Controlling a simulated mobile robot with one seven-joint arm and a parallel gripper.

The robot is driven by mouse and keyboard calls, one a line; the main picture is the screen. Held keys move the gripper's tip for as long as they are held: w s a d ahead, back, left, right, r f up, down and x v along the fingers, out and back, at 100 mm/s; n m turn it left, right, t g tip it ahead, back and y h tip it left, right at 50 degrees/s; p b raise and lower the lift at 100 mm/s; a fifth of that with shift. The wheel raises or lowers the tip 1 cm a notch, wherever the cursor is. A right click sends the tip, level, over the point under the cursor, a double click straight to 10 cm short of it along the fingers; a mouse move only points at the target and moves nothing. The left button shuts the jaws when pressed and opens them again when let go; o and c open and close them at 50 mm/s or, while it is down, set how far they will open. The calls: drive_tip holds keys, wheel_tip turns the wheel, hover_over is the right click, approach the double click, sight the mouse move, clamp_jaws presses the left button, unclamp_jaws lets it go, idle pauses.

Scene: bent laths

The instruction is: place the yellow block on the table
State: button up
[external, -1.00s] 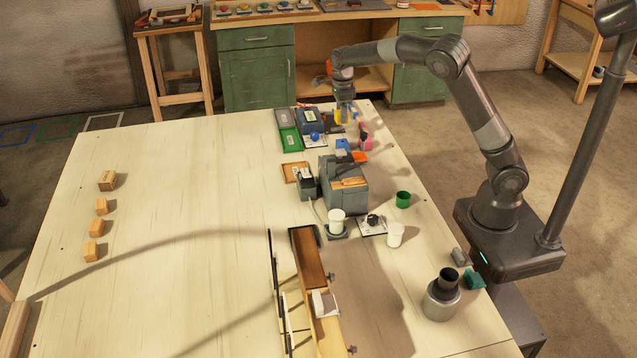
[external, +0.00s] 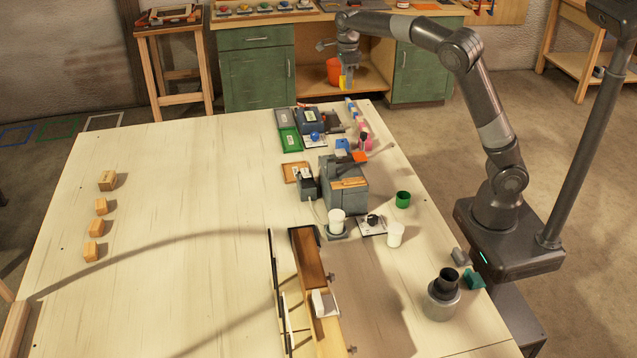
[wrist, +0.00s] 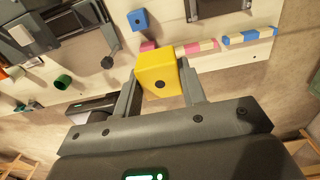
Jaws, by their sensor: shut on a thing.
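The yellow block (wrist: 158,78) is a cube-like piece with a dark round dot on its face. My gripper (wrist: 160,92) is shut on it, with one finger on each side in the wrist view. In the external view my gripper (external: 347,84) holds the yellow block (external: 343,83) in the air near the far right end of the table (external: 190,200). The block is clear of the tabletop.
Striped pieces (wrist: 250,35) lie along the table edge. A grey machine (external: 342,190) stands nearer. The table's left and middle are largely bare; several wooden blocks (external: 101,206) stand far left.

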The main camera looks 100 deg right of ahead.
drive_tip(key=w+a+n, duration=0.2)
drive_tip(key=w+a, duration=0.2)
drive_tip(key=a, duration=0.6)
drive_tip(key=w+a+n, duration=0.3)
drive_tip(key=w+a, duration=0.2)
drive_tip(key=a, duration=0.5)
drive_tip(key=w+a+n, duration=0.2)
drive_tip(key=w+a, duration=0.2)
drive_tip(key=a, duration=0.6)
drive_tip(key=s+a+n, duration=0.2)
drive_tip(key=a+n, duration=0.1)
drive_tip(key=a, duration=1.2)
drive_tip(key=s+a+n, duration=0.2)
drive_tip(key=a+n, duration=0.1)
drive_tip(key=a, duration=1.1)
wheel_tip(320, 180, down, 11)
drive_tip(key=shift+a+f+n, duration=0.2)
drive_tip(key=shift+a+n, duration=0.1)
drive_tip(key=a+f, duration=0.2)
drive_tip(key=a, duration=0.1)
drive_tip(key=a+f, duration=0.2)
drive_tip(key=a, duration=0.2)
drive_tip(key=a+f, duration=0.2)
drive_tip(key=a, duration=0.2)
drive_tip(key=shift+w+a+f, duration=0.15)
drive_tip(key=shift+w+f, duration=0.15)
drive_tip(key=shift+f, duration=0.1)
drive_tip(key=shift+a+f, duration=0.1)
drive_tip(key=shift+f, duration=1.95)
